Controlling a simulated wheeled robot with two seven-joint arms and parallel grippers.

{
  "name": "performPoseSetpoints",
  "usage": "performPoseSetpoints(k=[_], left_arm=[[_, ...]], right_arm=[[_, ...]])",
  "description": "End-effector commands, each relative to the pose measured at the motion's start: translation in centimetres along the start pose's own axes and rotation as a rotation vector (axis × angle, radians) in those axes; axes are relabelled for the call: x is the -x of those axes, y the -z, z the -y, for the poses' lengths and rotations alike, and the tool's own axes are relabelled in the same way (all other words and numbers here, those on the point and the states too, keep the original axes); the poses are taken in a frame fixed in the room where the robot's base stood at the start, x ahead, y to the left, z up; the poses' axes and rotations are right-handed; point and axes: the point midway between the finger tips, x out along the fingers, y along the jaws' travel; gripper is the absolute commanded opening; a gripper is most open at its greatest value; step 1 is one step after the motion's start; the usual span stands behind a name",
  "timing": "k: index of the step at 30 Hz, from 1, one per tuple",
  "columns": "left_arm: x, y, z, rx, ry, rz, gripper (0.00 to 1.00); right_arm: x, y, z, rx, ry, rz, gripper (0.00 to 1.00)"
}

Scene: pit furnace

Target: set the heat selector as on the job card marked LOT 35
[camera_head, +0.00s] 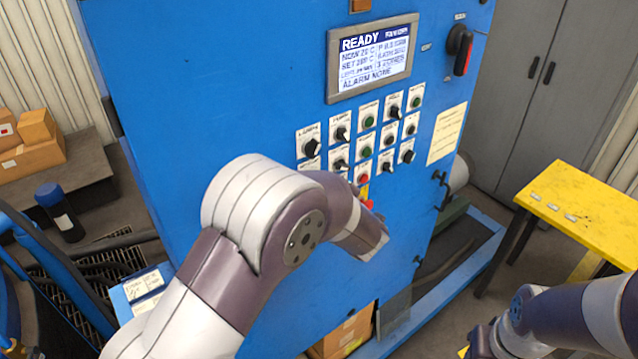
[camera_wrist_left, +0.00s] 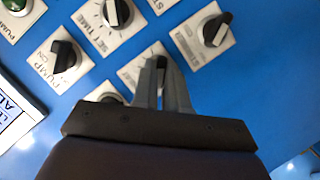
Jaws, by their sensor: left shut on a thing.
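My left gripper (camera_wrist_left: 165,85) is shut on a dark knob (camera_wrist_left: 161,63) in the left wrist view. Its white label plate (camera_wrist_left: 132,73) is mostly covered, so I cannot read which selector it is. In the head view my left arm hides this gripper and the knob. The control panel's knobs and buttons (camera_head: 367,123) stand in rows on the blue cabinet. A cream sheet (camera_head: 446,134) is fixed to the right of them. White cards (camera_head: 143,285) lie on a blue ledge at lower left. No LOT 35 marking is legible.
The screen (camera_head: 374,58) reads READY and ALARM NONE. A red and black switch (camera_head: 459,50) is at its right. Neighbouring knobs (camera_wrist_left: 117,13) stand close around my left gripper, one marked PUMP (camera_wrist_left: 65,57). A yellow table (camera_head: 585,215) stands at right, boxes (camera_head: 30,150) at left.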

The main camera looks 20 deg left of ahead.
Motion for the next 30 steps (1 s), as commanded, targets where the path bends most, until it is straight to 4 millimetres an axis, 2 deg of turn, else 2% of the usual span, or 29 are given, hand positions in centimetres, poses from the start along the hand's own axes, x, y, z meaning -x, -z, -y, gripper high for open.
performPoseSetpoints(k=[3,4,6,15,19,23,30], left_arm=[[0.0,0.1,-0.1,0.003,-0.002,-0.003,0.00],[0.0,0.1,-0.1,0.003,-0.002,-0.003,0.16],[0.0,0.1,-0.1,0.003,-0.002,-0.003,0.38],[0.1,0.0,-0.1,0.002,-0.002,-0.001,0.38],[1.2,-0.2,0.1,0.003,-0.004,0.000,0.38],[4.1,-0.3,0.2,0.006,-0.008,0.001,0.38],[10.2,-0.2,0.2,0.006,-0.005,0.002,0.38]], right_arm=[[0.0,0.0,0.0,0.000,0.000,0.000,0.43],[0.0,0.0,0.0,0.000,0.000,0.000,0.43],[0.0,0.0,0.0,0.000,0.000,0.000,0.43],[-0.1,0.0,0.0,0.000,0.000,0.000,0.43],[-0.9,-0.1,0.0,0.000,0.000,0.000,0.43],[-2.4,-0.3,0.0,0.000,0.000,0.000,0.43],[-4.6,-0.6,0.0,0.000,0.000,0.000,0.43]])
